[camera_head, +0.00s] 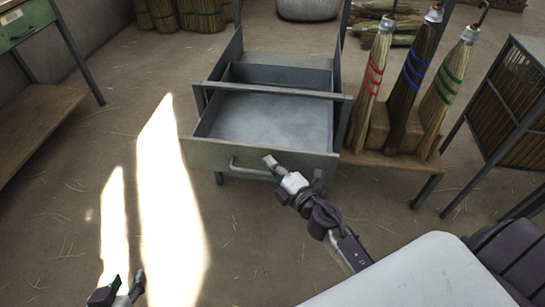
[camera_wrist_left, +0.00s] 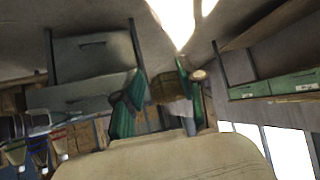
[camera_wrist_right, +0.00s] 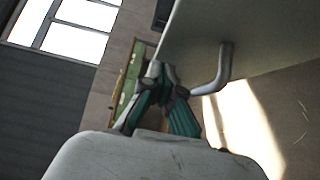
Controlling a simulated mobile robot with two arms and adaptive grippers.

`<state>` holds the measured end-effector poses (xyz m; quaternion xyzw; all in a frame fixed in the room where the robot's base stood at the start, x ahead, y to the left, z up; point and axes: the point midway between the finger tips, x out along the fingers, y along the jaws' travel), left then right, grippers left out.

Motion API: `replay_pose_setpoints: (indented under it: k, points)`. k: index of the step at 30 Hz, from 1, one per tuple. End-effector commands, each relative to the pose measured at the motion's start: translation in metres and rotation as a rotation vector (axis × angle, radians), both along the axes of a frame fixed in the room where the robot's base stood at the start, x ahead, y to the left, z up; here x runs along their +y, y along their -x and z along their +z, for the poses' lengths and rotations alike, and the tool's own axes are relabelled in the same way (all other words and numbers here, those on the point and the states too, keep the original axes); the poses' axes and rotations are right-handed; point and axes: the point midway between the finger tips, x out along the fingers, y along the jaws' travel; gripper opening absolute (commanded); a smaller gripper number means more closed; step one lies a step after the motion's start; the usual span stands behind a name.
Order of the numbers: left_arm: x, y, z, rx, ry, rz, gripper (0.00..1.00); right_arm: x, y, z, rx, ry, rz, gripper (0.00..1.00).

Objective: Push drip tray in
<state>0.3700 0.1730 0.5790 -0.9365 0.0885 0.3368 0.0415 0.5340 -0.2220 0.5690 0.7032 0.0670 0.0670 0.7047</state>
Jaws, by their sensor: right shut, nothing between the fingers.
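The drip tray (camera_head: 210,154) is a grey metal drawer, pulled out towards me from its frame in the head view, with its inside visible and empty. Its bar handle (camera_head: 246,171) is on the front panel; the handle also shows in the right wrist view (camera_wrist_right: 224,68). My right gripper (camera_head: 270,162) is shut and empty at the front panel, by the right end of the handle. In the right wrist view its fingertips (camera_wrist_right: 163,75) are close to the panel; I cannot tell whether they touch. My left gripper (camera_head: 122,287) is open and empty at the lower left, away from the tray.
Brooms with red, blue and green bands (camera_head: 408,85) stand on a low wooden bench (camera_head: 400,161) just right of the tray. A workbench with a green drawer (camera_head: 22,22) is at the upper left. The floor left of the tray is clear, with bright sunlight patches.

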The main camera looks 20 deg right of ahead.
Motion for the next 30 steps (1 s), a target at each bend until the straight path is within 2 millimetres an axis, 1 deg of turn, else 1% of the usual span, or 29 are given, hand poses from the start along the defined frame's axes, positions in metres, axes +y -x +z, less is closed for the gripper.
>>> replay_pose_setpoints:
  k: [3, 6, 19, 22, 26, 28, 30]
  points:
    - [-0.001, -0.003, 0.002, -0.018, 0.005, -0.002, 0.4, -0.007, -0.012, 0.0, -0.001, 0.001, 0.002, 0.0]
    - [-0.002, -0.004, 0.003, -0.029, 0.006, -0.003, 0.4, -0.011, -0.016, -0.001, 0.001, 0.001, 0.002, 0.0]
    - [-0.002, -0.005, 0.004, -0.033, 0.007, -0.003, 0.4, -0.013, -0.019, -0.001, 0.001, -0.001, 0.002, 0.0]
    - [-0.002, -0.005, 0.004, -0.035, 0.007, -0.003, 0.4, -0.015, -0.023, 0.0, 0.0, 0.0, 0.001, 0.0]
    - [-0.003, -0.007, 0.005, -0.048, 0.011, -0.002, 0.4, -0.026, -0.037, 0.0, -0.001, 0.002, 0.0, 0.0]
    - [-0.003, -0.009, 0.006, -0.065, 0.015, -0.004, 0.4, -0.034, -0.05, 0.0, -0.001, 0.002, -0.001, 0.0]
    - [-0.008, -0.015, 0.013, -0.112, 0.027, -0.01, 0.4, -0.045, -0.065, 0.0, -0.003, 0.003, -0.002, 0.0]
